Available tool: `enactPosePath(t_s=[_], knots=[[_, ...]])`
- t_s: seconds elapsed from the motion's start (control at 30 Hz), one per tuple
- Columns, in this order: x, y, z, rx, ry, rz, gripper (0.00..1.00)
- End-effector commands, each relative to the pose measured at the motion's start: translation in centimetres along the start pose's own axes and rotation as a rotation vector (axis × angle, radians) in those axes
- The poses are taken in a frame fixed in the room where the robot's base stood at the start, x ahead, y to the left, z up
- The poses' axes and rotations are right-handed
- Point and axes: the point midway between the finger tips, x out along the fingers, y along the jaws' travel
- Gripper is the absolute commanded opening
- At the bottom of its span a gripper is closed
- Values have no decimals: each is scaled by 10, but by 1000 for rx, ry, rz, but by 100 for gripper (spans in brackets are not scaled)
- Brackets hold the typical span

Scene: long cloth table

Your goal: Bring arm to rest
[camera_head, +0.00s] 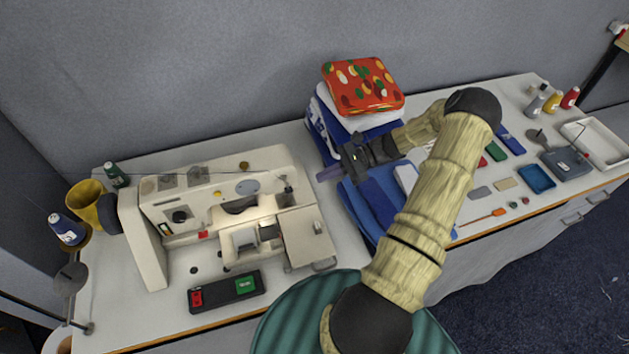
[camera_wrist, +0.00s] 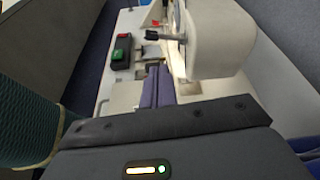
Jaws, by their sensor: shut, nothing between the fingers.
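My arm, with pale yellow links and black joints, reaches up and over the table in the head view and bends back to the left. My gripper (camera_head: 328,173) has purple-grey fingers that point left toward the sewing machine. In the wrist view the fingers (camera_wrist: 158,86) lie together, shut, with nothing between them. The gripper is in front of the folded cloth stack and just right of the white sewing machine (camera_head: 230,205). The machine also shows large in the wrist view (camera_wrist: 215,40).
A folded cloth stack (camera_head: 365,85) stands behind my gripper. A black box with red and green buttons (camera_head: 226,291) lies before the machine. Blue trays, small blocks and bottles (camera_head: 570,98) fill the right side. A yellow cup (camera_head: 86,203) stands far left. Little free room is near the gripper.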

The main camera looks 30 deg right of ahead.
Motion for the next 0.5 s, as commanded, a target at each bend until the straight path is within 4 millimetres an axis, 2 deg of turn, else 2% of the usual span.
enactPosePath(t_s=[0.17,0.5], knots=[[-8,-1,-1,0,1,-1,0],[-1,-2,2,-4,-2,12,0]])
